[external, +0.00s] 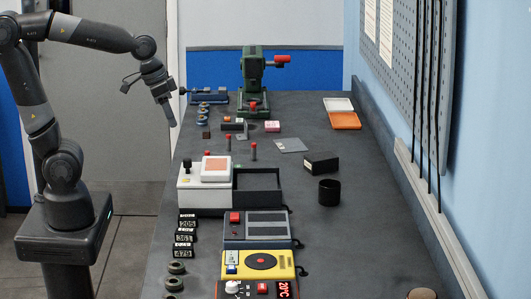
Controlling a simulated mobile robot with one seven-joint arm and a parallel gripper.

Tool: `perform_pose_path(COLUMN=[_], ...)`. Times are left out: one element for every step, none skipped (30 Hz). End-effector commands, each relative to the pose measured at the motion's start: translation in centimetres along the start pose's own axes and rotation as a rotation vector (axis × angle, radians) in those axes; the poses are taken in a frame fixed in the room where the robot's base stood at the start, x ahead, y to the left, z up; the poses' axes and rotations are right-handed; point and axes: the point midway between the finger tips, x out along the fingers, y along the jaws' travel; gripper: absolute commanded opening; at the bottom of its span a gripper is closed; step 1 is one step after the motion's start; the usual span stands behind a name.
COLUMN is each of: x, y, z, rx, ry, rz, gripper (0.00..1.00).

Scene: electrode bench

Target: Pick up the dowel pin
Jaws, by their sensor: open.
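Small upright pins with red tops stand on the dark bench: one pin (228,143) in the middle, another pin (253,151) to its right, and a red top (207,154) at the left behind the white box. They are too small to tell which, if any, is the dowel pin. My gripper (171,117) is open and points down near the bench's left edge, left of and apart from these pins. Nothing shows between its fingers, though they are small in this view.
A green press (253,72) stands at the back. A white box with a dark tray (257,184) stands in front of the pins. A black cup (329,192) and a dark block (321,162) are at the right. Several rings (204,111) sit near my gripper. The right side is mostly clear.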

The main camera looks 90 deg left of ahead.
Motion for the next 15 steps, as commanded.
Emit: perform_pose_path(x=[0.9,1.3,1.9,2.4,2.9,3.6,4.2,4.8,5.6,6.2,6.8,7.6,8.2,8.8,9.5], y=[-1.0,-1.6,-2.4,-3.0,-3.6,-4.5,-5.2,-5.9,-6.9,-7.7,-8.5,-9.5,-10.2,-10.9,-11.8], z=[-1.1,-1.7,-2.5,-3.1,-3.6,-4.3,-4.8,-5.3,-5.9,-6.3,-6.7,-7.2,-7.4,-7.7,-8.0], rx=[-0.036,-0.057,-0.083,-0.103,-0.123,-0.150,-0.171,-0.191,-0.218,-0.238,-0.258,-0.283,-0.302,-0.319,-0.342], ry=[-0.030,-0.045,-0.065,-0.081,-0.095,-0.115,-0.129,-0.144,-0.163,-0.178,-0.193,-0.211,-0.225,-0.237,-0.252], rz=[-0.010,-0.016,-0.022,-0.027,-0.032,-0.039,-0.043,-0.048,-0.054,-0.058,-0.062,-0.067,-0.071,-0.074,-0.078], gripper=[0.40,0.40,0.40,0.40,0.40,0.40,0.40,0.40,0.40,0.40,0.40,0.40,0.40,0.40,0.40])
